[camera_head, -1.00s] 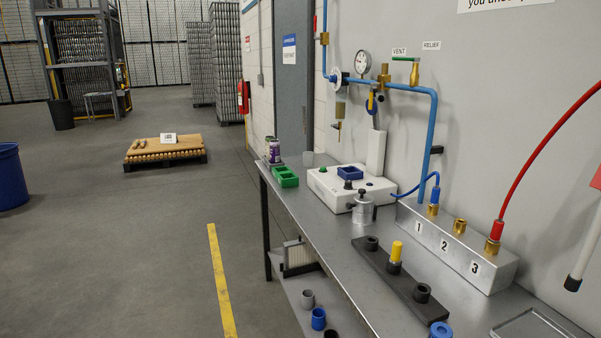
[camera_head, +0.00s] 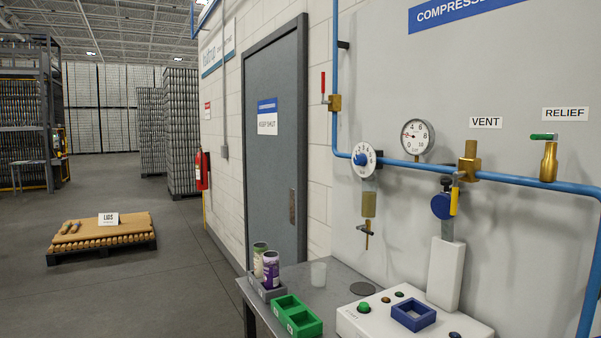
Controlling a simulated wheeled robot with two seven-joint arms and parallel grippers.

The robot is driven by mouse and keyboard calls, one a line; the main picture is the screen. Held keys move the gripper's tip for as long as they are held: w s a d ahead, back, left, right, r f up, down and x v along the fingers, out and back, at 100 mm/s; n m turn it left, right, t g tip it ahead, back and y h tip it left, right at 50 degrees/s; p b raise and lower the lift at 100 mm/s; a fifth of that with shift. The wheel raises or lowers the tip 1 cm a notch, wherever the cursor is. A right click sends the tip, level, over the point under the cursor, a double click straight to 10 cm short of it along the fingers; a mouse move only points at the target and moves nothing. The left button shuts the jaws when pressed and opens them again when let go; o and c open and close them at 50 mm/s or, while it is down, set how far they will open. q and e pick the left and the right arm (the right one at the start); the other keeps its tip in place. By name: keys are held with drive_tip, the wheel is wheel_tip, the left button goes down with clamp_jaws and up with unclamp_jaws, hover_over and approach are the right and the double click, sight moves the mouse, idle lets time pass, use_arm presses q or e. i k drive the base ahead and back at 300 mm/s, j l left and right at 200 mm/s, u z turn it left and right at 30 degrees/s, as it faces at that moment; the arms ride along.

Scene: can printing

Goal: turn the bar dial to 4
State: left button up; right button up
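The bar dial (camera_head: 364,160) is a white numbered disc with a blue knob at its centre. It sits on the blue pipe on the wall, right of the door; its set number is too small to tell. A round pressure gauge (camera_head: 417,137) with a white face and the marks 4, 6 and 8 stands on the pipe just right of the dial. Its needle position is hard to read. Neither of my grippers shows in the head view.
The metal bench (camera_head: 340,275) below the dial holds green trays (camera_head: 298,316), cans (camera_head: 270,268), a clear cup (camera_head: 318,273) and a white control box (camera_head: 372,328). VENT (camera_head: 468,160) and RELIEF (camera_head: 549,160) valves stand right. Open floor lies left.

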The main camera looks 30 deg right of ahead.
sight(361, 159)
drive_tip(key=i+j+z, duration=0.1)
drive_tip(key=i+z, duration=0.2)
drive_tip(key=i, duration=0.25)
drive_tip(key=i+j+z, duration=0.3)
drive_tip(key=i, duration=0.2)
drive_tip(key=i+j+z, duration=0.3)
drive_tip(key=i, duration=0.25)
